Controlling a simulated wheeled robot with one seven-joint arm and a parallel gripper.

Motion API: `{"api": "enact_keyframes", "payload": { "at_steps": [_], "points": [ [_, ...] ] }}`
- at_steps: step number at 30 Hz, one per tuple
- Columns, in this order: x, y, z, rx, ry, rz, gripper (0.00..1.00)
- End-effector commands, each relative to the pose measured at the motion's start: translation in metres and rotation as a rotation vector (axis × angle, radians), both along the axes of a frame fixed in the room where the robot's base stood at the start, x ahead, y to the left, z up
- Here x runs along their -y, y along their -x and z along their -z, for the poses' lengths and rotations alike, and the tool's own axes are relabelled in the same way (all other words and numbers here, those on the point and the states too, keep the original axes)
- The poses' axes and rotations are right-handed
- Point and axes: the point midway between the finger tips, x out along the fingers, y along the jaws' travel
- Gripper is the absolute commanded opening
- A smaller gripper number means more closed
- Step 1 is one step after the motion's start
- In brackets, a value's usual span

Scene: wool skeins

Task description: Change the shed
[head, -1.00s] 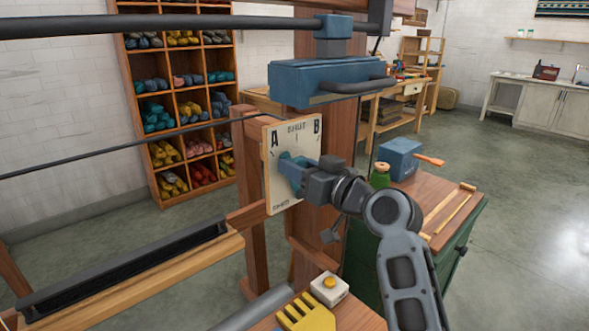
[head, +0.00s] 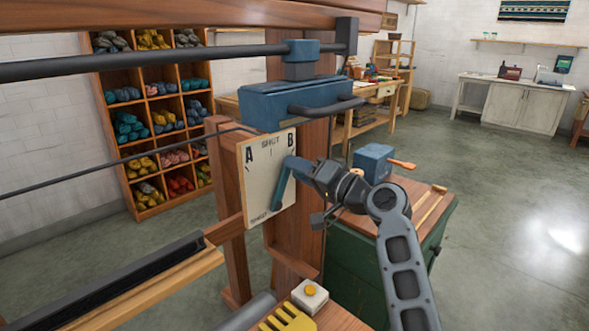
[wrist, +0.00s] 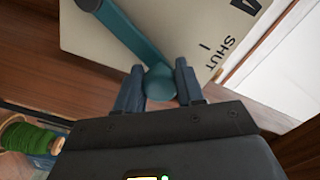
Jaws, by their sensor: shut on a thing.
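A cream plate (head: 257,180) marked A, SHUT and B is fixed to the loom's wooden post. A teal lever (head: 281,190) on its face leans up and right, its upper end just below the letter B. My gripper (head: 306,172) is at that upper end, at the plate's right edge. In the wrist view the lever (wrist: 132,35) runs down to a round knob (wrist: 160,84). My gripper's two fingers (wrist: 158,94) stand on either side of the knob, shut on it.
A blue housing (head: 300,103) with a dark handle sits just above the plate. A green cabinet (head: 352,262) with a wooden top stands behind my arm, carrying a blue box (head: 372,162). Open floor lies to the right.

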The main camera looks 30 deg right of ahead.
Motion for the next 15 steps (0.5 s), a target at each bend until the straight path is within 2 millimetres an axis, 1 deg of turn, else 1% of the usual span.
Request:
{"api": "enact_keyframes", "payload": {
  "at_steps": [6,15],
  "points": [
    [0.0060,-0.0018,0.0020,-0.018,-0.062,0.001,0.00],
    [0.0074,-0.0025,0.0032,-0.025,-0.084,0.001,0.00]
  ]
}}
